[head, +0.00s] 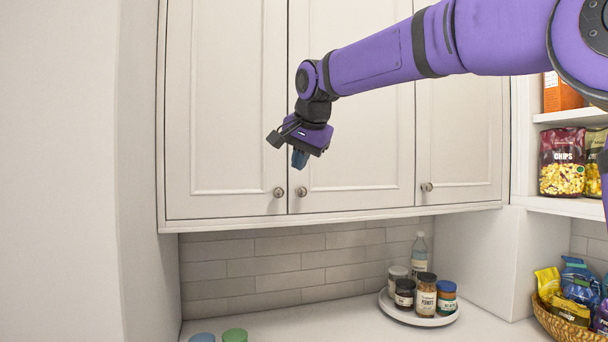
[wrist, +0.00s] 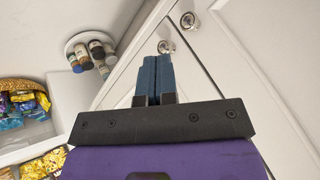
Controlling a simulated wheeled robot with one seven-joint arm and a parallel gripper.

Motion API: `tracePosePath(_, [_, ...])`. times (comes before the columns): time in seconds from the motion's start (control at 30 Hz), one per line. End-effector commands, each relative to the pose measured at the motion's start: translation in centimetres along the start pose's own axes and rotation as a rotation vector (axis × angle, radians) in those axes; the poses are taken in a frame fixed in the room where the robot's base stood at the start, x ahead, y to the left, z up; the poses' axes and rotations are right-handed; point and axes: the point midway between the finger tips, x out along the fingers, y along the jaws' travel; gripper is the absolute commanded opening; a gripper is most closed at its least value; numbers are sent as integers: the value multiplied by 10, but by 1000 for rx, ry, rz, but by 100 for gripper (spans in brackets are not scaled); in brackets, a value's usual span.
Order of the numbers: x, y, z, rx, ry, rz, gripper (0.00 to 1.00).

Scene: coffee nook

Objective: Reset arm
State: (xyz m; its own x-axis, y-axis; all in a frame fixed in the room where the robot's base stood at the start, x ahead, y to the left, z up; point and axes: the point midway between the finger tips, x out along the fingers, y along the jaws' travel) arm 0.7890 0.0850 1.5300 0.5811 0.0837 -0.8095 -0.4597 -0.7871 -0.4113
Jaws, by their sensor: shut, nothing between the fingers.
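My gripper (head: 300,159) hangs from the end of my purple arm, in front of the white upper cabinet doors (head: 352,130) in the head view. Its blue fingers point down, a little above the door knobs. In the wrist view the two blue fingers of my gripper (wrist: 154,75) are pressed together with nothing between them. The arm reaches in from the upper right and is raised above the counter.
A round white tray (head: 391,309) with several jars and a bottle (head: 419,252) stands on the counter (head: 300,327). Two lids, blue (head: 203,338) and green (head: 235,336), show at the bottom edge. A snack basket (head: 556,324) and shelf (head: 570,206) with chips (head: 562,163) are right.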

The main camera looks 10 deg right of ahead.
Motion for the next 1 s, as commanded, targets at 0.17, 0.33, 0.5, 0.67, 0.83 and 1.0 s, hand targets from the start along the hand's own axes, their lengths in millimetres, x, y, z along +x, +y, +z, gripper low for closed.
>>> tracePosePath(0.17, [-8, -3, 2, 0, -1, 1, 0])
tracePosePath(0.33, [-12, 4, 7, -19, 3, 10, 0])
tracePosePath(0.5, [-24, 38, 29, -110, 15, 53, 0])
tracePosePath(0.67, [-38, 87, 57, -220, 17, 104, 0])
tracePosePath(0.83, [-50, 145, 86, -321, 7, 145, 0])
tracePosePath(1.0, [-58, 205, 118, -411, -16, 171, 0])
